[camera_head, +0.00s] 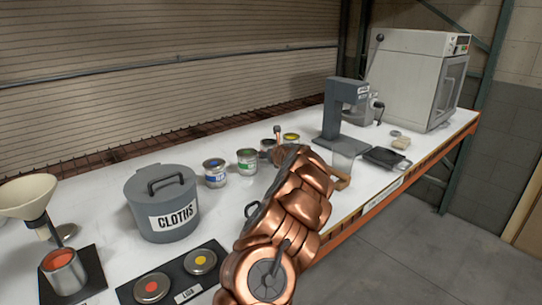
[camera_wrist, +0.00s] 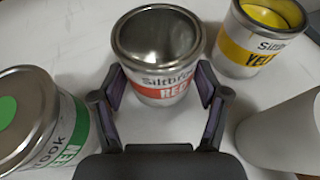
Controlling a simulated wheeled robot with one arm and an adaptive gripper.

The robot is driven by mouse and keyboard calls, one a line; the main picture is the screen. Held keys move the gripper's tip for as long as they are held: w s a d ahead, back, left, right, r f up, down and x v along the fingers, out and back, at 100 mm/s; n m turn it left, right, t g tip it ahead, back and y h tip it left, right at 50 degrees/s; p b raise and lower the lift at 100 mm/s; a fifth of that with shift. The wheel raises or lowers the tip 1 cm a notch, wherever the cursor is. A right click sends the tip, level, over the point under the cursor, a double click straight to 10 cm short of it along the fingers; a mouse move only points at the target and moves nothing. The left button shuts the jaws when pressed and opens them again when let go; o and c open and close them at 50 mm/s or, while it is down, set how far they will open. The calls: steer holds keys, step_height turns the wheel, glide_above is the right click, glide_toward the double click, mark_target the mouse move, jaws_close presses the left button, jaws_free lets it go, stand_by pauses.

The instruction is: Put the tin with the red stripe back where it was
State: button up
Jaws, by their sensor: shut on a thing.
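The tin with the red stripe (camera_wrist: 160,65) is upright in the wrist view, its label partly reading RED. Its top shows a grey metallic inside. My gripper (camera_wrist: 161,100) has a finger on each side of the tin and is shut on it. The tin is at or just above the white bench top; I cannot tell if it touches. The green tin (camera_wrist: 35,120), with a green-dotted lid, is at left. The yellow tin (camera_wrist: 258,38), open with yellow inside, is at upper right. In the head view my arm hides most of the gripper and the held tin.
The blue tin (camera_head: 215,173) and the grey CLOTHS bin (camera_head: 162,205) stand left of the green tin. A grey stand machine (camera_head: 343,115) is to the right. A pale cylinder (camera_wrist: 285,135) is close at right in the wrist view. Lids (camera_head: 152,288) lie on a dark mat.

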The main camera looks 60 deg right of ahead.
steer(key=shift+f, duration=0.15)
steer(key=o, duration=1.5)
steer(key=shift+f+b, duration=0.35)
steer(key=shift+b, duration=0.3)
